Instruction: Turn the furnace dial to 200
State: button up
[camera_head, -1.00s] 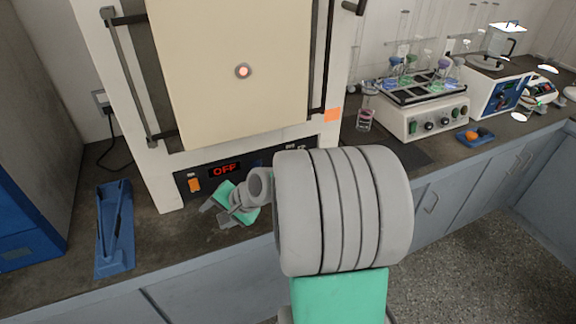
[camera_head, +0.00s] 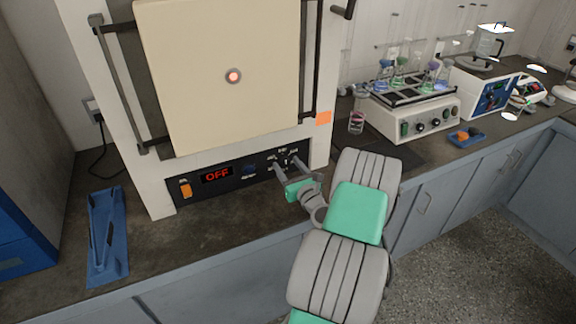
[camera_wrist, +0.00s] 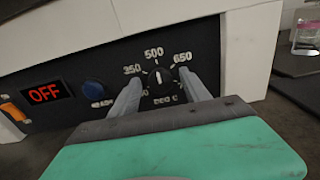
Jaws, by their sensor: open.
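The furnace dial (camera_wrist: 160,86) is a dark round knob with a white pointer mark, which points up toward the 500 label in the wrist view. The labels 350, 500 and 650 show around it; the lower-left scale is partly hidden by a finger. My gripper (camera_wrist: 159,77) is open, with one finger on each side of the dial; I cannot tell whether they touch it. In the head view my gripper (camera_head: 288,164) is at the right part of the furnace's black control panel (camera_head: 226,182). The red display (camera_head: 216,175) reads OFF.
An orange switch (camera_head: 186,190) and a blue button (camera_head: 249,170) are on the panel left of the dial. A blue tray (camera_head: 107,262) lies on the counter at left. A shaker with flasks (camera_head: 415,112) stands at right.

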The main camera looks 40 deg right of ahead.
jog(key=shift+c, duration=0.5)
grip_shut()
